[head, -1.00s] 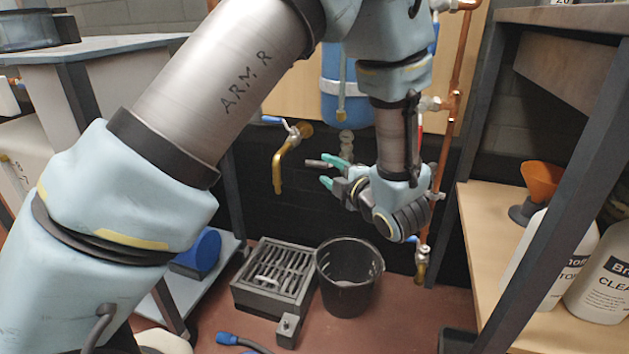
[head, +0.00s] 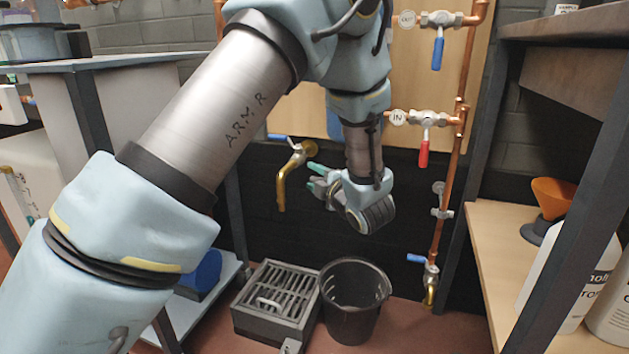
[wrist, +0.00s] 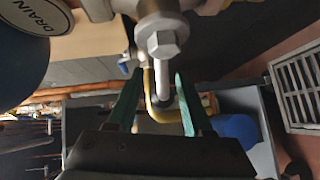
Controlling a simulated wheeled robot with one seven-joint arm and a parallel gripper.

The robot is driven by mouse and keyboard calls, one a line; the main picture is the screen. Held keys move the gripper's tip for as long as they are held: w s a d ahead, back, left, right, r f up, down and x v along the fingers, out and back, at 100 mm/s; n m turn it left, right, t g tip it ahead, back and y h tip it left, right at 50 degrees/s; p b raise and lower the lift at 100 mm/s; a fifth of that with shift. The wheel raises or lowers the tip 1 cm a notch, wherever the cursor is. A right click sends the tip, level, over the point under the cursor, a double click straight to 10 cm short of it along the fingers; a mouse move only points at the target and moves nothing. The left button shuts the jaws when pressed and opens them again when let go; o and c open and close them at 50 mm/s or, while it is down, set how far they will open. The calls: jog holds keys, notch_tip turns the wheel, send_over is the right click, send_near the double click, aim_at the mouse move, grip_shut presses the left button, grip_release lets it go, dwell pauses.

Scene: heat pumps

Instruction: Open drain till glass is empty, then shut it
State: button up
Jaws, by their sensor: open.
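In the wrist view, a round label reading DRAIN (wrist: 24,14) is at the upper left. Beside it is a metal valve with a hex nut (wrist: 163,43), and a pale lever (wrist: 163,78) runs from the nut down between my fingers. My gripper (wrist: 158,97) is open, one teal finger on each side of the lever; I cannot tell whether either touches it. In the head view my gripper (head: 314,178) is right of the brass tap, and my arm hides the drain valve. I cannot make out the glass in either view.
A brass tap with a blue lever (head: 292,158) hangs just left of my gripper. A black bucket (head: 352,315) and a floor grate (head: 270,300) stand below. Copper pipes with a red-handled valve (head: 423,150) are at right. A wooden shelf (head: 490,245) holds bottles and an orange funnel.

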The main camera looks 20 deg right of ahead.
grip_shut()
dwell(0.4)
dwell(1.0)
